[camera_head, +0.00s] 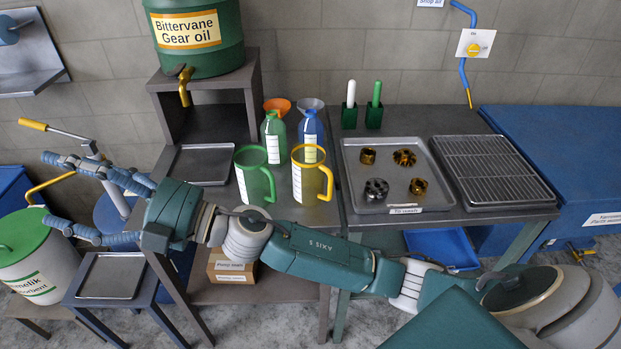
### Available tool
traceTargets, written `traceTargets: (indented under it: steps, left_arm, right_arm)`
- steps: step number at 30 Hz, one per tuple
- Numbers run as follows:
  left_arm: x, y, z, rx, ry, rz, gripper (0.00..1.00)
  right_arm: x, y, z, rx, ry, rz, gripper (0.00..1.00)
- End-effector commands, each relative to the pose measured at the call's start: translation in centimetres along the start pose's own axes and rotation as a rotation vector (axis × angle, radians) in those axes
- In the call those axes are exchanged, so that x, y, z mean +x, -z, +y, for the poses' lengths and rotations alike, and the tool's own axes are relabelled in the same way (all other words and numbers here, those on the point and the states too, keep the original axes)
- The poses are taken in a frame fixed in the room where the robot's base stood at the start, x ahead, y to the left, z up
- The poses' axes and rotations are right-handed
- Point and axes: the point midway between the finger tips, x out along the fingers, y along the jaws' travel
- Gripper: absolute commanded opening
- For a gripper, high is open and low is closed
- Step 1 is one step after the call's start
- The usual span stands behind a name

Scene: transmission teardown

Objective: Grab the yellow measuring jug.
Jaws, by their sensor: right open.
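The yellow measuring jug (309,183) stands upright on the grey table, right of the green measuring jug (252,177). Its white scale faces me, and its handle is on the right. My right gripper (50,190) is at the far left of the view, well left of the jug, with its fingers spread wide and nothing between them. My right arm crosses from the lower right, in front of the table edge and below the jug. My left gripper is not in view.
A green bottle (273,137) and a blue bottle (311,132) stand behind the jugs. A tray (436,197) with several metal parts lies to the right, beside a wire rack (490,172). A gear oil drum (198,55) stands on a raised stand. A white drum (35,275) is below my gripper.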

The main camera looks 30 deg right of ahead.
Motion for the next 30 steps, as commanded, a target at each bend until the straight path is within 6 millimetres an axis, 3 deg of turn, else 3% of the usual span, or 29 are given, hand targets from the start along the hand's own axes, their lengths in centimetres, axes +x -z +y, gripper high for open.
traceTargets:
  steps: [1,2,4,6,8,11,13,15,18,21,25,30]
  left_arm:
    - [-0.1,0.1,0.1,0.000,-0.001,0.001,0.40]
    - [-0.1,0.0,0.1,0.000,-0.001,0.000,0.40]
    - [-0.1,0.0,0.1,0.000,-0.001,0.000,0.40]
    - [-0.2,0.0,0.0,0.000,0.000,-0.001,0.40]
    - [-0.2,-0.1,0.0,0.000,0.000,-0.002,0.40]
    - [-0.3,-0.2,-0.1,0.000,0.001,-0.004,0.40]
    - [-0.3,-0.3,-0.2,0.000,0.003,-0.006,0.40]
    - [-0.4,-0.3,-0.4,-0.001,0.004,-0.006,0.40]
    - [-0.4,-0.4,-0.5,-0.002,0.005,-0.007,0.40]
    - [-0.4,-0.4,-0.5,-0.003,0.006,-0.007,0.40]
    - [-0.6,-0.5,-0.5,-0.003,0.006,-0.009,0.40]
    - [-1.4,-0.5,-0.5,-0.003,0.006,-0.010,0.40]
  right_arm:
    - [1.1,2.2,-2.3,-0.099,0.164,0.101,0.82]
    - [1.2,3.0,-4.2,-0.146,0.271,0.146,0.82]
    - [-0.1,2.8,-8.0,-0.260,0.534,0.196,0.82]
    - [-2.9,0.0,-10.5,-0.367,0.807,0.165,0.82]
    - [-6.2,-4.0,-10.5,-0.453,1.033,0.069,0.82]
    - [-13.1,-11.6,-5.5,-0.571,1.357,-0.230,0.82]
    - [-17.8,-15.2,0.3,-0.615,1.503,-0.486,0.82]
    - [-21.8,-17.1,6.2,-0.634,1.585,-0.728,0.82]
    - [-26.2,-17.6,13.4,-0.633,1.629,-1.021,0.82]
    - [-29.3,-17.0,18.4,-0.615,1.631,-1.233,0.82]
    - [-31.4,-16.4,21.5,-0.597,1.622,-1.374,0.82]
    - [-33.1,-17.9,21.4,-0.587,1.622,-1.405,0.82]
